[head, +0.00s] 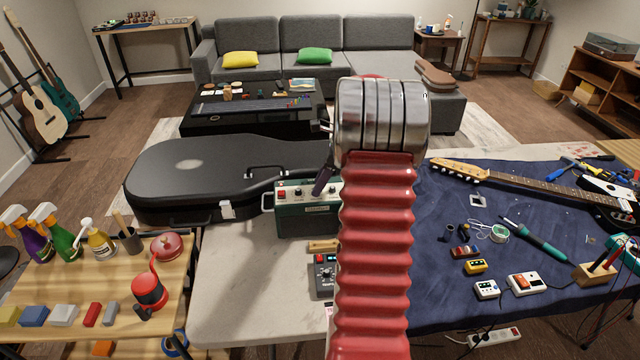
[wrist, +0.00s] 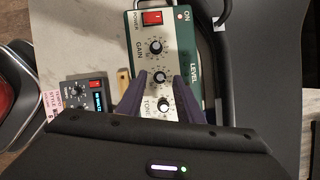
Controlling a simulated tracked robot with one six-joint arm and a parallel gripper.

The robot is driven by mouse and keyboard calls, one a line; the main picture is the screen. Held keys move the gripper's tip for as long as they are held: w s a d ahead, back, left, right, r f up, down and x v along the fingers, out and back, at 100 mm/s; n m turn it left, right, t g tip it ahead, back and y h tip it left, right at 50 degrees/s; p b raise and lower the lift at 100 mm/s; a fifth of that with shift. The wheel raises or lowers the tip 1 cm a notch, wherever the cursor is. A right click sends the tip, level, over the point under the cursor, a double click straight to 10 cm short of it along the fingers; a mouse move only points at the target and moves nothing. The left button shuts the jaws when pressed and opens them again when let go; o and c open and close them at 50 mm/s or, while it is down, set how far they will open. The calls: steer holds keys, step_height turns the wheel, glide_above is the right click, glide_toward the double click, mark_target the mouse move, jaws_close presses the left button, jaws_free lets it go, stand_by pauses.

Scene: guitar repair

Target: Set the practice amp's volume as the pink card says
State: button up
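The practice amp (head: 308,222) is a green box with a pale control panel, standing on the pale table beside the guitar case. In the wrist view its panel (wrist: 145,32) has a red power switch and a small red light by "ON". Below are knobs labelled gain (wrist: 156,47), level (wrist: 160,77) and tone (wrist: 163,104). My gripper (wrist: 160,75) is open, its purple fingertips either side of the level knob; I cannot tell whether they touch it. In the head view one dark finger (head: 322,181) shows above the amp. A pink card (wrist: 52,103) is partly visible; its text is mostly unreadable.
A dark pedal (wrist: 85,95) with a lit display and red button sits left of the amp, near a small wooden piece (wrist: 124,85). The black guitar case (head: 215,170) lies behind. A blue mat (head: 450,230) with a guitar and tools lies at right.

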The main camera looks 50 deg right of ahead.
steer(key=v, duration=1.3)
stand_by(0.4)
